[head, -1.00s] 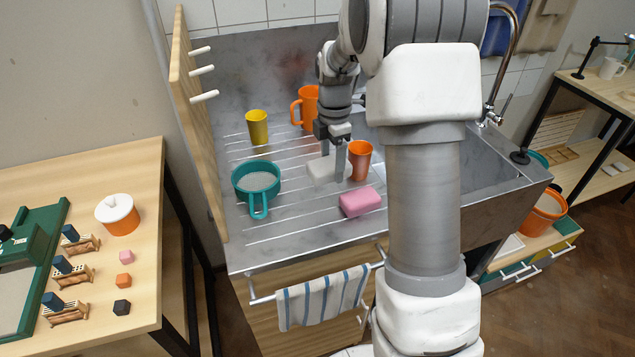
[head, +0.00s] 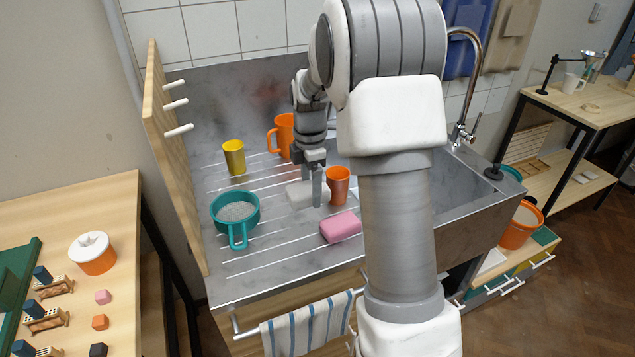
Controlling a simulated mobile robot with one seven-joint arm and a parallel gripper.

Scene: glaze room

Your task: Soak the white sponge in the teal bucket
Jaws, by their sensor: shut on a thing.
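A teal sieve (head: 235,213), yellow cup (head: 234,158), orange mug (head: 285,137), orange cup (head: 339,186) and pink sponge (head: 340,227) stand around the gripper. The faucet (head: 466,100) rises behind the basin. An orange bucket (head: 520,226) stands right of the sink. My arm hides part of the basin.

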